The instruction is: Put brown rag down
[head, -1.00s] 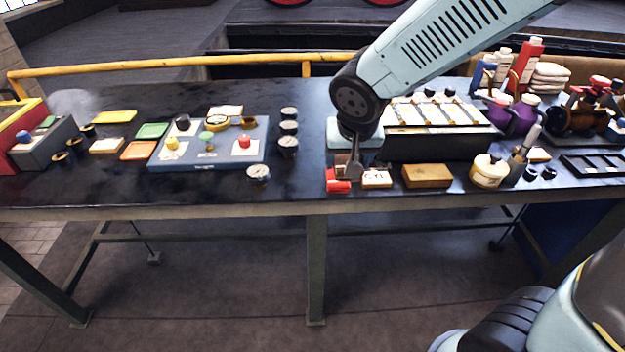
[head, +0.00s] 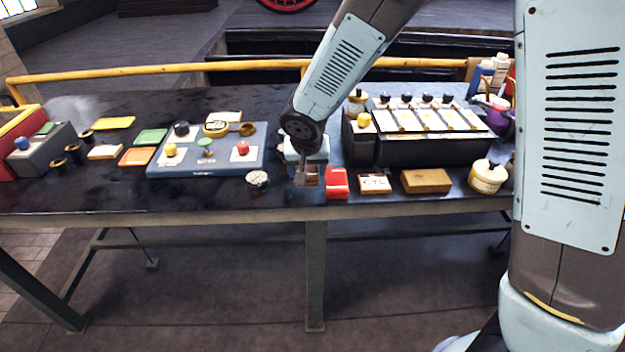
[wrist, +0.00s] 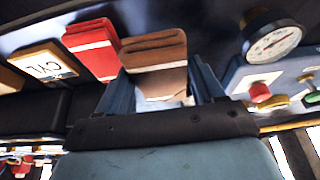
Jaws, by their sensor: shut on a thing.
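The folded brown rag (head: 308,181), with a pale band, is held between the fingers of my gripper (head: 305,167) near the front edge of the dark bench. In the wrist view the brown rag (wrist: 155,60) sticks out between the two fingers of my gripper (wrist: 165,88). My gripper points down, just left of a red folded rag (head: 336,183) in the head view. The red rag also shows beside the brown one in the wrist view (wrist: 93,48). Whether the brown rag touches the bench I cannot tell.
A round gauge (head: 257,180) lies left of my gripper, with the blue-grey board (head: 205,172) beyond it. A CYL card block (head: 374,184), a tan block (head: 427,181) and a cream pot (head: 488,177) stand to the right. A dark rack (head: 430,150) stands behind them.

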